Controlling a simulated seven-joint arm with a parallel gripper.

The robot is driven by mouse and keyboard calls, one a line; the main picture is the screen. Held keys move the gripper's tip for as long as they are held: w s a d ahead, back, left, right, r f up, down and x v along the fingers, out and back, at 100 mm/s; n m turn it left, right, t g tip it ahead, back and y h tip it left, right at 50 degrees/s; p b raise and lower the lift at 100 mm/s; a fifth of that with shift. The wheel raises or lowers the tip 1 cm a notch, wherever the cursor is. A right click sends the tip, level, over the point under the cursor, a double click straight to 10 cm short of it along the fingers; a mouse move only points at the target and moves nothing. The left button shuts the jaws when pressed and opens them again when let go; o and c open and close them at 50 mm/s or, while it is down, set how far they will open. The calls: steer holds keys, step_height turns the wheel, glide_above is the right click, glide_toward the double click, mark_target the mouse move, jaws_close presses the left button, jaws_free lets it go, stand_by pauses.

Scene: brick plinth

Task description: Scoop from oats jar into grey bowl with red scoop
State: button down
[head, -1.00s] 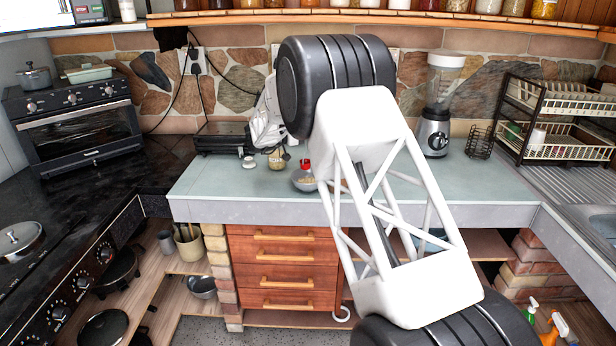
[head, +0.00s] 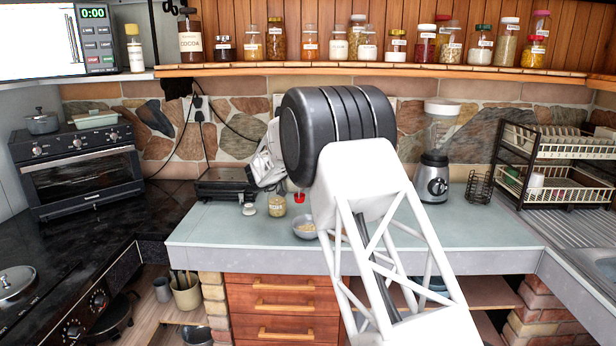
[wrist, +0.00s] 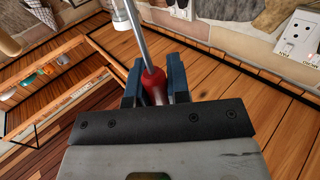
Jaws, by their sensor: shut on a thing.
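My gripper (wrist: 154,72) is shut on the red scoop (wrist: 154,86); its red handle sits between the two blue fingers and a metal shaft runs up and left. The scoop's far end is not clear. In the head view my fingers are hidden behind my arm, and a red part of the scoop (head: 300,197) shows just above the bowl. The grey bowl (head: 298,234) stands on the counter with pale oats in it, its right side hidden by my arm. The oats jar (head: 277,206) stands open, left of the bowl, with pale contents.
A white lid (head: 248,209) lies left of the jar. A black appliance (head: 228,184) stands behind. A blender (head: 433,175) and a dish rack (head: 545,165) are at the right. The counter (head: 210,225) is clear at front left. A shelf of jars (head: 390,70) runs above.

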steer(key=w+a+r+n+t+y, duration=0.5)
steer(key=w+a+n+y, duration=0.3)
steer(key=a+y, duration=0.2)
steer(key=shift+a+r+t+y, duration=0.4)
steer(key=shift+t+y, duration=0.1)
steer(key=shift+y, duration=0.3)
steer(key=shift+w+f, duration=0.1)
steer(key=shift+f, duration=0.15)
step_height(320, 180, down, 14)
steer(key=shift+f, duration=0.2)
stand_by(1.3)
steer(key=shift+r, duration=0.1)
stand_by(0.9)
